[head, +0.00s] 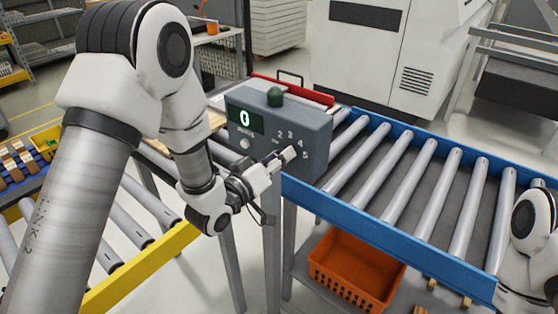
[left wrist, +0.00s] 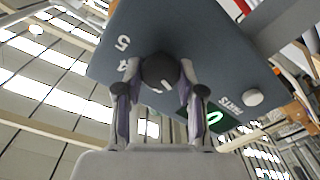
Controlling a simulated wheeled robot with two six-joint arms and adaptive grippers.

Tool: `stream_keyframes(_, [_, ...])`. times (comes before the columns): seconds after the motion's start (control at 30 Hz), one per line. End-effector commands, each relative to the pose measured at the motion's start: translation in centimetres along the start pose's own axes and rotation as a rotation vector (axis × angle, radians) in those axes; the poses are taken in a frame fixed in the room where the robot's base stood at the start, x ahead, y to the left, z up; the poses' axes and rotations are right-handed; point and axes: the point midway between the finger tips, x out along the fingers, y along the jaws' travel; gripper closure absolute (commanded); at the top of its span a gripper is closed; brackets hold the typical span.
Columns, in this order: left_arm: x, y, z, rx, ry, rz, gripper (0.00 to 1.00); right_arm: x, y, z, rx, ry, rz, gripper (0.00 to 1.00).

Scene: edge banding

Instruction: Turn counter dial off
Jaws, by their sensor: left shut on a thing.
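The counter (head: 310,128) is a grey-blue box with a green dome on top and a lit display (head: 245,118) reading 0. Its face carries numerals around the dial, 2 to 5 being readable. My left gripper (head: 283,158) is at the face, largely covering the dial in the head view. In the left wrist view the dark round dial (left wrist: 158,70) sits between the two fingers of the left gripper (left wrist: 160,82), which are shut on it. A pale mark shows on the dial; which label it points at I cannot tell. My right gripper is out of view.
A roller conveyor (head: 400,170) with blue rails runs right of the counter. An orange crate (head: 355,270) stands on the shelf below it. A yellow-railed conveyor (head: 140,270) lies at left. A white button (head: 244,144) is on the counter's face, left of the dial.

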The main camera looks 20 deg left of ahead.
Motion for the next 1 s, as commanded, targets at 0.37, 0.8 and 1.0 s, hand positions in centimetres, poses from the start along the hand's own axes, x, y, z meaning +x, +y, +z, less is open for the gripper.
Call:
stream_keyframes(0.37, [0.13,0.12,-0.43,-0.092,0.011,0.005,0.96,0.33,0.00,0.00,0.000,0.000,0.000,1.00])
stream_keyframes(0.8, [0.14,0.12,-0.43,-0.094,0.010,0.005,0.37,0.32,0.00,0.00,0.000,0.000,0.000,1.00])
stream_keyframes(1.0, [0.07,0.05,-0.22,-0.094,0.005,0.002,0.37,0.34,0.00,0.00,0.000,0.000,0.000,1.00])
